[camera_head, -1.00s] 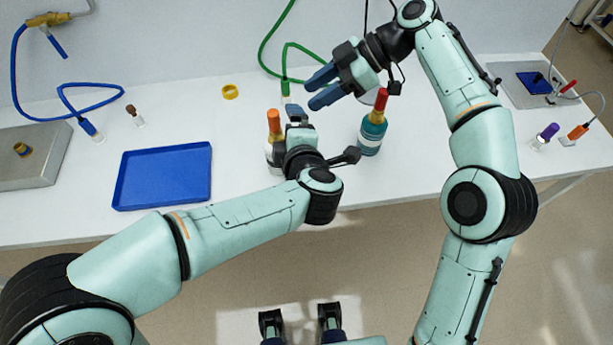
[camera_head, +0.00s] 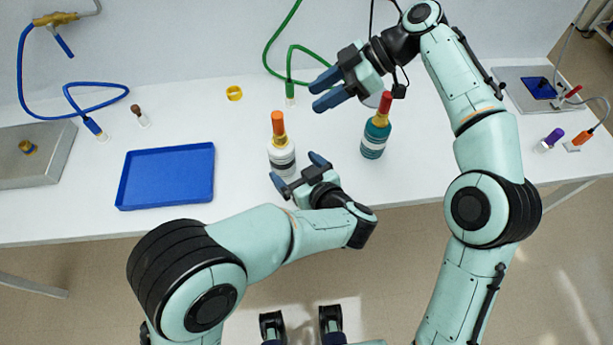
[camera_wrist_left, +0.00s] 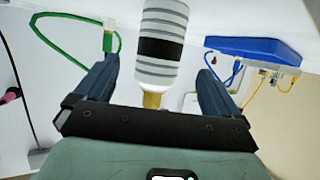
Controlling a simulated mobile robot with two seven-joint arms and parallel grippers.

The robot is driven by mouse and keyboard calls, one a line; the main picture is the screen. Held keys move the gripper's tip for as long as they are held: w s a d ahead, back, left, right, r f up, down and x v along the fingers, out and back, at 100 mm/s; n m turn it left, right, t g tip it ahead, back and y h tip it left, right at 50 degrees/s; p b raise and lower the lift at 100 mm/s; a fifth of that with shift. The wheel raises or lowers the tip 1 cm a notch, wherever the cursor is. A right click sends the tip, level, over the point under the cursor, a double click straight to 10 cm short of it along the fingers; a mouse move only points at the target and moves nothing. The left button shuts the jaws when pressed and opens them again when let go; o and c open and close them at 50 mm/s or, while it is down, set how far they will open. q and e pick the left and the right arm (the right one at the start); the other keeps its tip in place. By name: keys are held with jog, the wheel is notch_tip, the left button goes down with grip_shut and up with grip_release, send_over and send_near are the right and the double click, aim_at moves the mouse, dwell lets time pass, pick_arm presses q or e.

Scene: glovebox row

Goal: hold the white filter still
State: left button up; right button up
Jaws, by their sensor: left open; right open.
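The white filter (camera_head: 282,156) stands upright on the table near its front, a white cylinder with grey and dark bands, a brass neck and an orange top. My left gripper (camera_head: 298,172) is open at its near right side, fingers pointing toward it. In the left wrist view the filter (camera_wrist_left: 160,45) appears upside down between the two open fingers, with a visible gap on each side. My right gripper (camera_head: 317,95) is open and empty, above and behind the filter to the right.
A teal bottle with a red top (camera_head: 376,135) stands close right of the left gripper. A blue tray (camera_head: 167,202) lies left. A green hose (camera_head: 290,60) ends behind the filter. A yellow ring (camera_head: 234,93) lies further back. Table between tray and filter is clear.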

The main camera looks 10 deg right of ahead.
pick_arm(q)
jog(key=x, duration=0.8)
jog(key=shift+f, duration=0.1)
jog(key=c, duration=1.2)
